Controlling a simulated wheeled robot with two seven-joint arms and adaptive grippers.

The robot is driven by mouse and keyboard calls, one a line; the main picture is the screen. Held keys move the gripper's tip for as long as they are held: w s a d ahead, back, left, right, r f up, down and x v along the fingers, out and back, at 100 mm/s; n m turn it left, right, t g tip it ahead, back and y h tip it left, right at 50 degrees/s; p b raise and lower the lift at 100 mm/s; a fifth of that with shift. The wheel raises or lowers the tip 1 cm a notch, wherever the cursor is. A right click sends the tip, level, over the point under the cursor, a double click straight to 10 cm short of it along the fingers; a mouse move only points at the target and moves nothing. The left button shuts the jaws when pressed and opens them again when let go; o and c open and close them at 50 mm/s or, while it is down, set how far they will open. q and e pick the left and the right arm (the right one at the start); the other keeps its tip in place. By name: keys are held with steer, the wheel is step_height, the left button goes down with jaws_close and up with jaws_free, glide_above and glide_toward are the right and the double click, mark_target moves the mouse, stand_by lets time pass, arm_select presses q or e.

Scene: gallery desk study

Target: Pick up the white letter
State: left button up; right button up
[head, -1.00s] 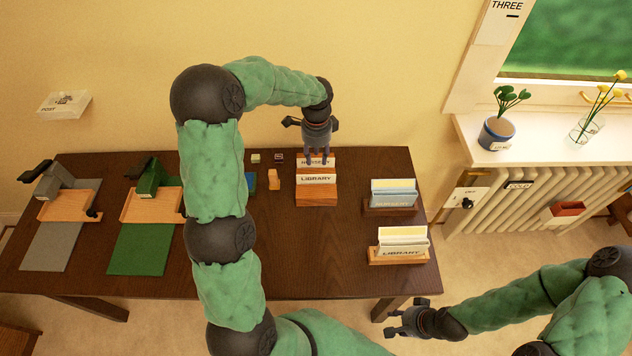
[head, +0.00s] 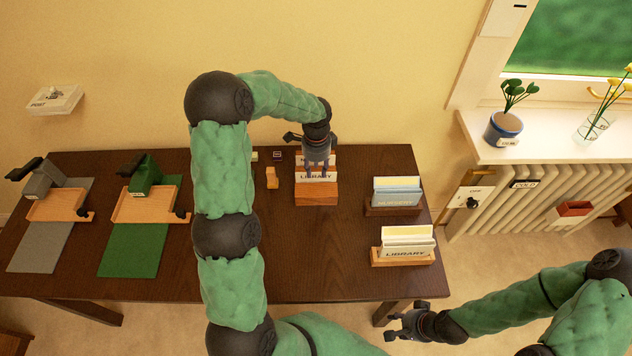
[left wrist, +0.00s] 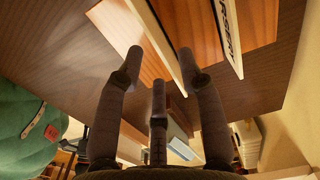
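A wooden letter rack (head: 316,198) stands on the desk with a white letter marked LIBRARY (head: 318,179) in front and another pale letter (head: 330,160) behind it. My left gripper (head: 316,170) points down over this rack and partly covers both letters. In the left wrist view its fingers (left wrist: 158,75) are spread, with the edge of one pale letter (left wrist: 160,40) between them. A second letter with dark printing (left wrist: 228,35) is beyond the right finger. I cannot tell whether the fingers touch a letter. My right gripper (head: 402,325) is open and empty, off the desk's front right.
Two more racks of letters, a blue-fronted one (head: 397,190) and a LIBRARY one (head: 403,250), stand at the desk's right. Grey (head: 40,246) and green (head: 130,248) mats with stamping devices lie left. A small wooden block (head: 272,178) is beside the middle rack.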

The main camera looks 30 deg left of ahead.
mark_target(317, 174)
arm_select(q)
step_height(317, 174, down, 4)
steer(key=shift+w+b, duration=0.1)
steer(key=shift+b, duration=0.45)
steer(key=shift+r, duration=0.1)
steer(key=shift+c, duration=0.3)
jaws_close()
steer(key=shift+r, duration=0.1)
